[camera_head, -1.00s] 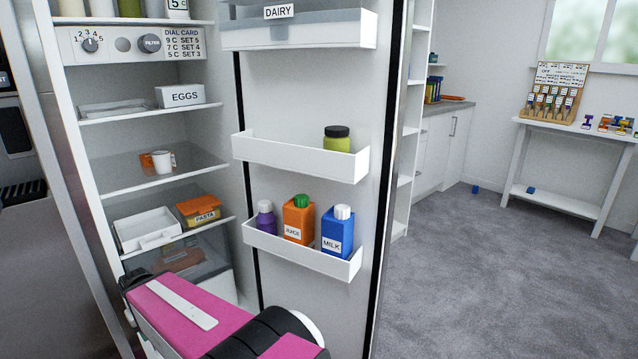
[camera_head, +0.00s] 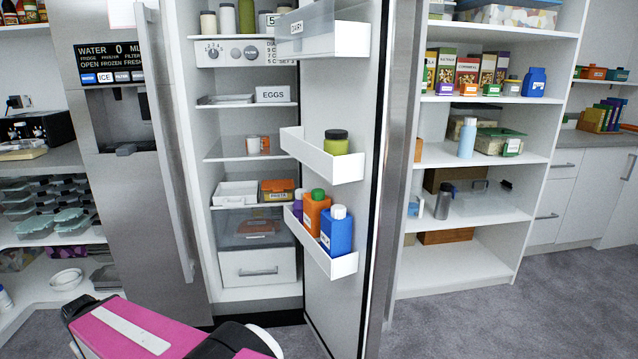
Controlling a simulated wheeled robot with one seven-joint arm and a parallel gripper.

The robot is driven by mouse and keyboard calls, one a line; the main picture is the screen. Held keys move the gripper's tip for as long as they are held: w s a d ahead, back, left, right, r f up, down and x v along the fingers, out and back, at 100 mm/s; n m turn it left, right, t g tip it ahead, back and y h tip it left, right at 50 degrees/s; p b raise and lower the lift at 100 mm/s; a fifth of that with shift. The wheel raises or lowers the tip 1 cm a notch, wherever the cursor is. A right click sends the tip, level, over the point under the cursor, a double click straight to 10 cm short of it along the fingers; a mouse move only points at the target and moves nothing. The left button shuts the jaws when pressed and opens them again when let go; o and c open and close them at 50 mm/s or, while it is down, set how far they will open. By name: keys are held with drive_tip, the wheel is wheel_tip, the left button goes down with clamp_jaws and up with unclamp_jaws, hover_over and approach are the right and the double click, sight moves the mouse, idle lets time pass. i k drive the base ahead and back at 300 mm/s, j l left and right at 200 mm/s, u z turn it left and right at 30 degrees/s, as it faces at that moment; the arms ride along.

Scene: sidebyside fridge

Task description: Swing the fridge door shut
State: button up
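The fridge door (camera_head: 345,95) stands open on the right of the fridge compartment, its inner side with the bins facing me. Its bins hold a dark-lidded jar (camera_head: 336,142), an orange juice carton (camera_head: 316,212) and a blue milk carton (camera_head: 336,231). The open fridge compartment (camera_head: 247,178) shows shelves with an eggs box, cups and trays. The other fridge door, with a dispenser, is shut at the left (camera_head: 130,200). My pink and black arm shows at the bottom left; my gripper is out of view.
A white pantry shelf (camera_head: 470,195) with boxes and bottles stands right of the open door. Another stocked shelf (camera_head: 60,240) is at the left. Grey carpet (camera_head: 450,325) is clear at the lower right. White cabinets (camera_head: 570,190) stand farther right.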

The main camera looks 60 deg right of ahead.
sight(370, 89)
drive_tip(key=k+l+u, duration=0.25)
drive_tip(key=k+u, duration=1.1)
drive_tip(key=k+l+u, duration=0.1)
drive_tip(key=k+u, duration=0.25)
drive_tip(key=k, duration=0.5)
drive_tip(key=k+j+u, duration=0.15)
drive_tip(key=k+u, duration=0.15)
drive_tip(key=k, duration=0.5)
drive_tip(key=z, duration=0.45)
drive_tip(key=k+z, duration=0.1)
drive_tip(key=z, duration=0.3)
drive_tip(key=l+z, duration=0.1)
drive_tip(key=z, duration=0.8)
drive_tip(key=k+l+z, duration=0.1)
drive_tip(key=z, duration=0.35)
drive_tip(key=k+l, duration=0.1)
drive_tip(key=l, duration=0.2)
drive_tip(key=k+l, duration=0.1)
drive_tip(key=l, duration=0.25)
